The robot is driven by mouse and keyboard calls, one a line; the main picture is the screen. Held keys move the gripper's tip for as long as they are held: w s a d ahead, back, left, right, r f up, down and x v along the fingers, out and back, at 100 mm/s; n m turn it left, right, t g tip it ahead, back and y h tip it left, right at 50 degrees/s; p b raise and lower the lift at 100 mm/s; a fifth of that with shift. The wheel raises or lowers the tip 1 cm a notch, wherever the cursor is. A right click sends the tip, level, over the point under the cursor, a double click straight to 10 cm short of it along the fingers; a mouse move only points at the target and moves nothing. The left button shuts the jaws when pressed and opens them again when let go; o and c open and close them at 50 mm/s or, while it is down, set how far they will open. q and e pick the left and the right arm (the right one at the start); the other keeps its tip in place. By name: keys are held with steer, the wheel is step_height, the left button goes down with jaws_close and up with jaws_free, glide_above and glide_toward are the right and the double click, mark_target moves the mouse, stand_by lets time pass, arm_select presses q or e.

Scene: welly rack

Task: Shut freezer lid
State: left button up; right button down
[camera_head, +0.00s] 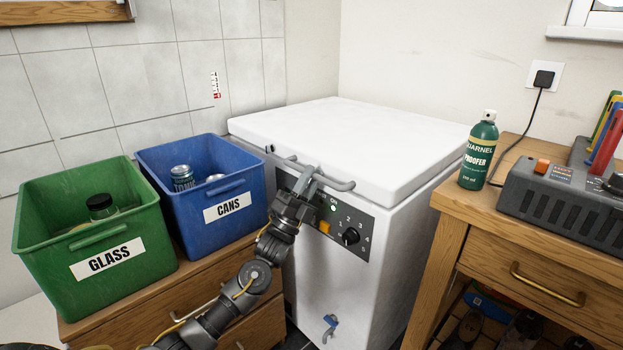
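The white chest freezer (385,245) stands in the middle, between the bins and the wooden bench. Its white lid (350,140) lies down over the body and looks level; I cannot tell whether a thin gap remains at the front edge. A grey bar handle (340,184) runs along the lid's front. My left gripper (308,180) is at this handle, its fingers overlapping the bar in the view. Whether they are closed on it or only touching cannot be made out. My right gripper is not in view.
A green GLASS bin (140,222) and a blue CANS bin (158,155) stand on a wooden drawer unit (200,275) at left. At right, a wooden bench (455,200) close to the freezer holds a green spray can (479,155) and a grey device (555,200).

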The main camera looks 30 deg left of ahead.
arm_select(q)
steer(key=v, duration=1)
steer(key=shift+s+f, duration=0.2)
steer(key=shift+n, duration=0.3)
